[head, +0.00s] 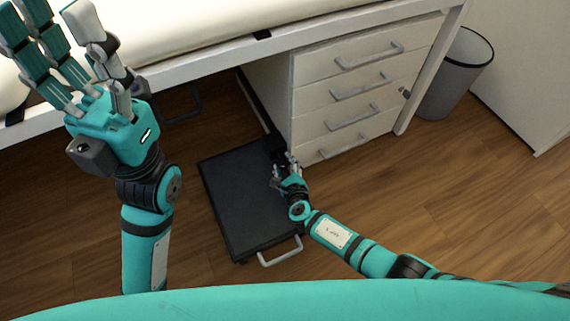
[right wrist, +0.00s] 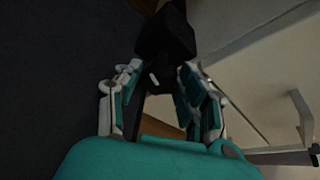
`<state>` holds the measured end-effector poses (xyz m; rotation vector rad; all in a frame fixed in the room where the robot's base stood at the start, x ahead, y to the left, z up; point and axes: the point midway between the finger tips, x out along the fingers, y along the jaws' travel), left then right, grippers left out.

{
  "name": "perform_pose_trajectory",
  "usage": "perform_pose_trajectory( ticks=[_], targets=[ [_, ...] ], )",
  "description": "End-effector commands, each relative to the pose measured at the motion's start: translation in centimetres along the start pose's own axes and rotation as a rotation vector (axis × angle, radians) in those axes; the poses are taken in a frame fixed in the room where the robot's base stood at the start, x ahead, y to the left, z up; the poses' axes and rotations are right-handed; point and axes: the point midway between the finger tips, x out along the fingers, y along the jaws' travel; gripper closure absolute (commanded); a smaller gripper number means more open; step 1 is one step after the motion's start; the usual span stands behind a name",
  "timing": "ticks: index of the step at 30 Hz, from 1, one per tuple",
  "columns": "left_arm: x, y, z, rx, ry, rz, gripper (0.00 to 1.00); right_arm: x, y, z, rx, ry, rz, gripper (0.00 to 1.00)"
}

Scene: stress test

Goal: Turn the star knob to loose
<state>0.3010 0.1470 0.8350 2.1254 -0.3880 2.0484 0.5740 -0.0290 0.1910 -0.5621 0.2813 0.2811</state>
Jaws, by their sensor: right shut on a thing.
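My right gripper (head: 285,168) reaches down to the edge of a dark flat board on the floor, beside the drawer cabinet. Its fingers are closed around a black part, which I take to be the star knob (head: 275,144). In the right wrist view the black knob (right wrist: 166,36) shows as a blocky head above a narrower stem between the two finger sides (right wrist: 163,88). The knob's star shape and any loose or tight marking cannot be made out. My left gripper (head: 62,45) is raised at the upper left, fingers extended and apart, empty.
The dark board (head: 235,195) has a metal handle (head: 280,252) at its near end. The white drawer cabinet (head: 345,95) stands close to the right gripper. A grey bin (head: 455,80) is at the upper right. Wooden floor (head: 455,190) is clear at the right.

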Motion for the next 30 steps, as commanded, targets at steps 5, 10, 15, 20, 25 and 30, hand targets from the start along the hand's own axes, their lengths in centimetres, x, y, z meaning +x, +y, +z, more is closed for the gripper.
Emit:
perform_pose_trajectory(
  ticks=[5,10,15,20,25,30],
  targets=[
    [0.13,0.0,-0.07,0.001,0.004,0.001,0.57,-0.02,0.05,-0.06,0.002,0.001,0.002,0.54],
    [0.26,0.0,-0.24,0.001,0.009,0.002,0.57,-0.01,0.03,-0.04,0.003,0.0,0.002,0.39],
    [0.4,-0.03,-0.42,0.002,0.014,0.001,0.57,-0.01,0.05,-0.04,0.004,0.001,0.003,0.39],
    [0.49,-0.09,-0.45,0.003,0.017,-0.002,0.57,-0.02,0.05,-0.05,0.004,0.001,0.003,0.39],
    [0.39,-0.06,-0.38,0.002,0.014,-0.001,0.57,-0.01,0.05,-0.08,0.014,0.001,0.007,0.39],
    [-0.02,-0.02,-0.33,0.001,0.013,-0.001,0.57,0.03,-0.13,-0.2,0.147,0.001,0.06,0.39]
  ],
)
